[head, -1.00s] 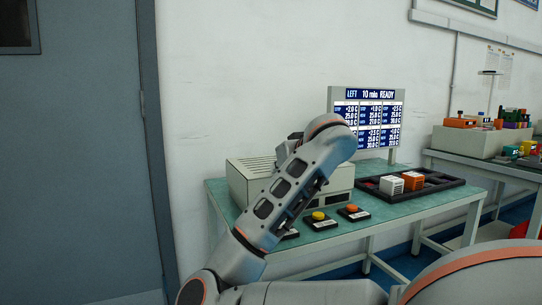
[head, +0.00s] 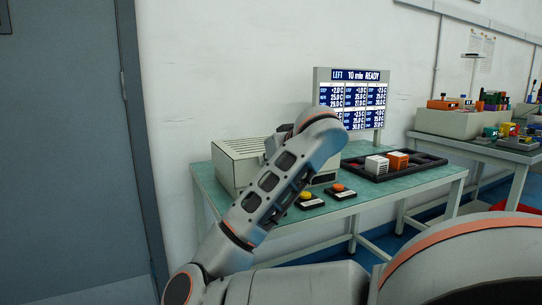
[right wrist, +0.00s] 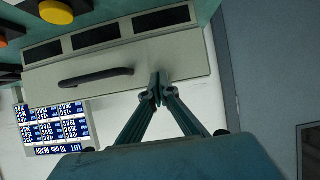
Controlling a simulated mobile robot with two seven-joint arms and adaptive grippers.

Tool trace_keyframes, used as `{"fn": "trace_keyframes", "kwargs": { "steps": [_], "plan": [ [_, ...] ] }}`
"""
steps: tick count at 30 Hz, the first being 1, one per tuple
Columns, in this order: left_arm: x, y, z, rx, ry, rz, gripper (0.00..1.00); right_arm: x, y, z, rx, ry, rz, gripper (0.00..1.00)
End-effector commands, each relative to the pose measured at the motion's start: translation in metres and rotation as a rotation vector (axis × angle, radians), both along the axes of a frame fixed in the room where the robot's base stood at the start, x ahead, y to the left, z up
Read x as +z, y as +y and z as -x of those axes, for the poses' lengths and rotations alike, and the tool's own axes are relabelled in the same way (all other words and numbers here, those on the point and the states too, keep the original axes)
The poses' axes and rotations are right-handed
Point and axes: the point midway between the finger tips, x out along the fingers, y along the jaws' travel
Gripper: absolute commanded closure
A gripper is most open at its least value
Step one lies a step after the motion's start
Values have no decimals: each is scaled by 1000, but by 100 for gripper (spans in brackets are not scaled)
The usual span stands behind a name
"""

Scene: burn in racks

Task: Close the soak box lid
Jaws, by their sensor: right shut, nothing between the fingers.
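The soak box (head: 238,163) is a beige box with a slatted top, standing at the left of the green table in the head view. My right arm covers much of its front. The right wrist view, upside down, shows its beige panel (right wrist: 112,70) with a dark bar handle (right wrist: 96,78) and a row of dark windows. My right gripper (right wrist: 159,80) is shut and empty, its tips in front of the panel beside the handle's end. I cannot tell whether they touch it, nor how far the lid stands open. My left gripper is out of view.
The green table (head: 405,183) carries a yellow button (head: 306,196), an orange button (head: 338,187) and a black tray (head: 434,160) with a white and an orange block. A display (head: 351,98) reading "LEFT 10 min READY" stands behind. A second table is at right, a grey door (head: 62,150) at left.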

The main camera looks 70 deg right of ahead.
Motion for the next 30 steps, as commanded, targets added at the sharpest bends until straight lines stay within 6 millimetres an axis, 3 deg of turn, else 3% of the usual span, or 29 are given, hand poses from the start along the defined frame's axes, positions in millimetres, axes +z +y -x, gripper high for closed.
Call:
{"fn": "trace_keyframes", "kwargs": {
  "steps": [15,30],
  "plan": [
    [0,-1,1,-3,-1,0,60,34,37,44,-1,-15,7,100],
    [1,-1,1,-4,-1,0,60,31,41,54,-8,29,23,100]
  ]
}}
